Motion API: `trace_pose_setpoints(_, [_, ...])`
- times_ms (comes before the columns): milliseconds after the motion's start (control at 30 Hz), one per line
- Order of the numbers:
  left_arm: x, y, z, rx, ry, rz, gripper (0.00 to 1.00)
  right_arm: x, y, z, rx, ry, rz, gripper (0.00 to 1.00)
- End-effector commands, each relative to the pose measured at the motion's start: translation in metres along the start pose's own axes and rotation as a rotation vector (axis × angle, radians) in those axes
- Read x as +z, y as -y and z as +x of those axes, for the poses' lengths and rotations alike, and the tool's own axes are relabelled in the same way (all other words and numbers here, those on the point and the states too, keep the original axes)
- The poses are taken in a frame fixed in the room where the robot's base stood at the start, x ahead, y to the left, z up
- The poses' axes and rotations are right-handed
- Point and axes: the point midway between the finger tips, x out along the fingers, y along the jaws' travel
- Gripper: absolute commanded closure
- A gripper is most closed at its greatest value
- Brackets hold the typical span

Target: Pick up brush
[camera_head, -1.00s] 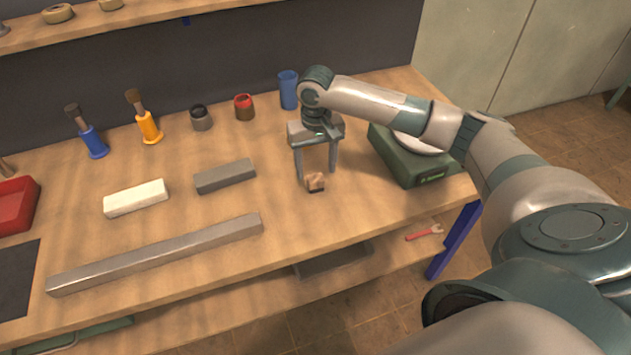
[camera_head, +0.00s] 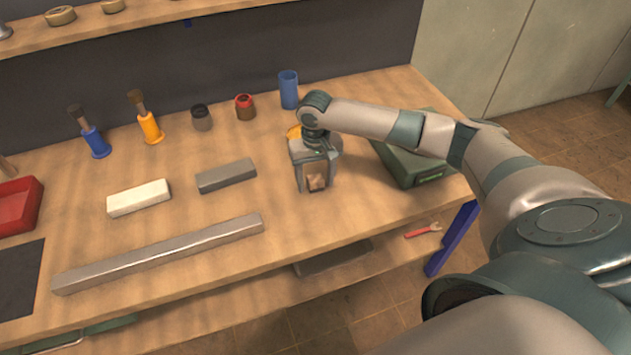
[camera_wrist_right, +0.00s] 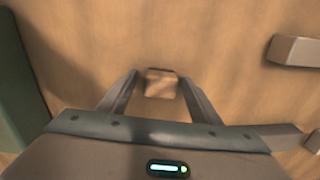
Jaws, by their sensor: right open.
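A small block (camera_head: 316,182) with a tan wooden top and a darker lower part stands on the workbench; it may be the brush, but it is too small to be sure. It also shows in the right wrist view (camera_wrist_right: 160,83). My right gripper (camera_head: 314,187) points down at it. Its fingers are open, one on each side of the block, and the wrist view shows the gripper (camera_wrist_right: 160,80) with gaps at both sides. The block's far side is hidden. My left gripper is not in view.
A green scale (camera_head: 415,165) stands close right of my gripper. A dark grey block (camera_head: 226,176), a white block (camera_head: 138,198) and a long metal bar (camera_head: 160,254) lie to the left. A blue cup (camera_head: 288,90) stands behind. The front right tabletop is clear.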

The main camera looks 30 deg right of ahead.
Motion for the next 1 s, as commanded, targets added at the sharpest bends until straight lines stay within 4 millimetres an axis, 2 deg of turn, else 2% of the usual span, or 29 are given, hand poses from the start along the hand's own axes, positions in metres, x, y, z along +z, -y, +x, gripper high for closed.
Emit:
trace_pose_setpoints(333, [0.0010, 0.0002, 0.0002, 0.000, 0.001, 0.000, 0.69, -0.0001, 0.0001, -0.0003, 0.000, 0.000, 0.000, 0.42])
trace_pose_setpoints(367, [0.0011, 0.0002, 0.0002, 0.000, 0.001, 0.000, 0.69, -0.0001, 0.0001, -0.0003, 0.000, 0.000, 0.000, 0.45])
trace_pose_setpoints(533, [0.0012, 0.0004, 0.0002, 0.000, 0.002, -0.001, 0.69, -0.0001, 0.0001, -0.0004, 0.000, 0.000, 0.000, 0.85])
trace_pose_setpoints(1000, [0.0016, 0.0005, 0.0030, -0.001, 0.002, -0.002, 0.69, -0.0008, 0.0007, -0.0068, -0.002, -0.002, 0.000, 0.87])
